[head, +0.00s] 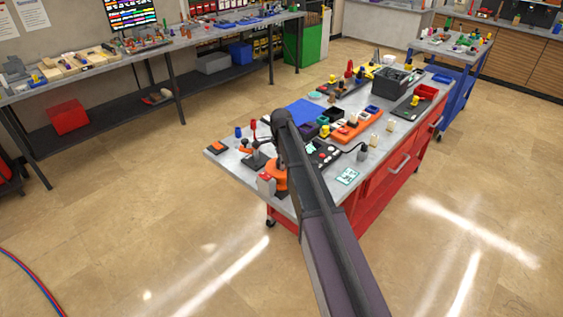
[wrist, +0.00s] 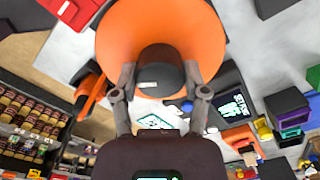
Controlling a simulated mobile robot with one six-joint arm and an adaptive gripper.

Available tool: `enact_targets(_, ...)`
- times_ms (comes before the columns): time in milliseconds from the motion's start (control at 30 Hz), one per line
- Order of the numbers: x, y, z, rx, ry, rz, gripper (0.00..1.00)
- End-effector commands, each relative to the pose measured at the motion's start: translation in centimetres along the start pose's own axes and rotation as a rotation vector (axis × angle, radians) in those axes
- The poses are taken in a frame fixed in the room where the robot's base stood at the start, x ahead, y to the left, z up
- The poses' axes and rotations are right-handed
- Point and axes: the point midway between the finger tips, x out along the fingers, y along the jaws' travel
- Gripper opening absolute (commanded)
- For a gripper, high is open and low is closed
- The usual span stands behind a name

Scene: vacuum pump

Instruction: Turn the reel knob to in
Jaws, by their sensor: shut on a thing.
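An orange round reel (wrist: 115,35) fills the top middle of the wrist view, with a dark knob (wrist: 160,62) standing out from its face. A small light mark shows on the knob's near edge. My gripper (wrist: 161,76) has one finger on each side of the knob and is shut on it. In the head view the orange reel (head: 280,180) stands at the near left end of the red workbench, partly behind my arm. The knob and my fingertips are hidden in the head view. I cannot read any in or out marking.
The workbench (head: 222,155) has a grey top crowded with tools and bins. An orange tray (head: 352,131) and a green-printed card (head: 347,176) lie right of my arm. A long table (head: 85,90) runs along the back left. The floor in front is clear.

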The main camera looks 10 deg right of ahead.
Motion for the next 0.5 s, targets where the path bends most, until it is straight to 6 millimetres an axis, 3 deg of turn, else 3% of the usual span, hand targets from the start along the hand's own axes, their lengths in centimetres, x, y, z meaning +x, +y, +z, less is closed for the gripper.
enact_targets(500, -0.03, -0.35, -0.14, 0.492, 0.001, -0.008, 0.11)
